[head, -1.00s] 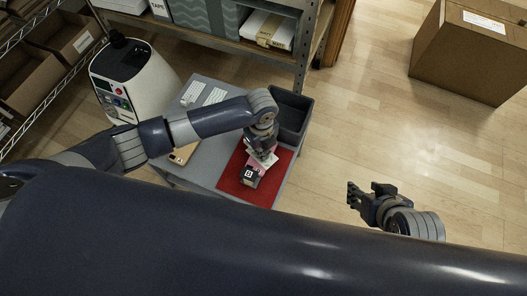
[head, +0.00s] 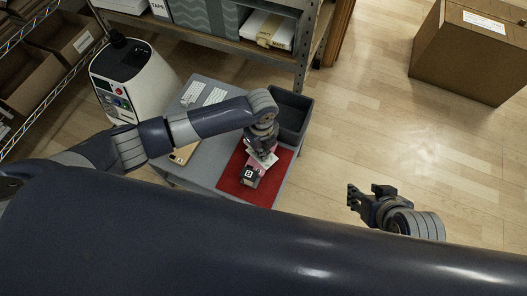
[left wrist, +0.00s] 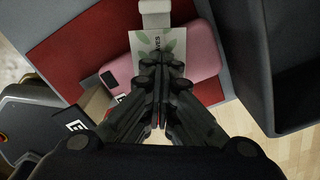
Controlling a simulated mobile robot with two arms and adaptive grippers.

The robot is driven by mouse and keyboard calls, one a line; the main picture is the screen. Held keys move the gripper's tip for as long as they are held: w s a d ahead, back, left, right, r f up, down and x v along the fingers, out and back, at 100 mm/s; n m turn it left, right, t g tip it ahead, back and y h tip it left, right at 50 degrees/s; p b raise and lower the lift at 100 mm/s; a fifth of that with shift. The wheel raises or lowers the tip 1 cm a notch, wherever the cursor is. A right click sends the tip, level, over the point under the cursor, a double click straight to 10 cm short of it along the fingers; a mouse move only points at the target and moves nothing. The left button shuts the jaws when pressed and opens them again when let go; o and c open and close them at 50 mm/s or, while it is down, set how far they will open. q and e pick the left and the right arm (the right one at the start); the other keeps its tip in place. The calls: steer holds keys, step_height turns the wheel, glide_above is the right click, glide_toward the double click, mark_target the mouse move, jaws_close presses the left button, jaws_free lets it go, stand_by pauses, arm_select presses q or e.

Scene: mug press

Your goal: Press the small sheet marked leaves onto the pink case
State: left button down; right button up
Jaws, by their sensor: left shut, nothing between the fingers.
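The pink case (left wrist: 203,50) lies on a red mat (left wrist: 88,45); in the head view most of it is hidden under my left gripper (head: 262,155). The small white sheet (left wrist: 146,41), printed with green leaves and dark letters, lies across the case and reaches past its edge. It shows as a pale patch in the head view (head: 270,161). My left gripper (left wrist: 160,65) is shut and empty, its fingertips over the sheet's lower part. I cannot tell whether they press on it. My right gripper (head: 367,193) is open and empty over the floor at right.
A dark block with a white marker (head: 249,174) stands beside the case. A dark open bin (head: 291,113) is at the table's far right corner. A white machine (head: 135,80) stands left.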

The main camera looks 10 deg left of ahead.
arm_select(q)
steer(key=shift+s+a+f, duration=0.1)
steer(key=shift+s+f, duration=0.05)
arm_select(e)
steer(key=shift+s+d+f, duration=0.1)
steer(key=shift+s+f, duration=0.05)
steer(key=shift+s, duration=0.15)
stand_by(1.0)
arm_select(q)
steer(key=shift+r+p, duration=0.65)
steer(key=shift+p, duration=0.1)
step_height(320, 180, up, 2)
steer(key=shift+r+p, duration=0.1)
steer(key=shift+p, duration=1)
steer(key=shift+r+p, duration=1.35)
steer(key=shift+p, duration=0.1)
arm_select(e)
steer(key=s+f+g, duration=0.3)
steer(key=f, duration=0.9)
steer(key=shift+d+h, duration=0.3)
steer(key=shift+d, duration=0.1)
steer(key=shift+r, duration=0.1)
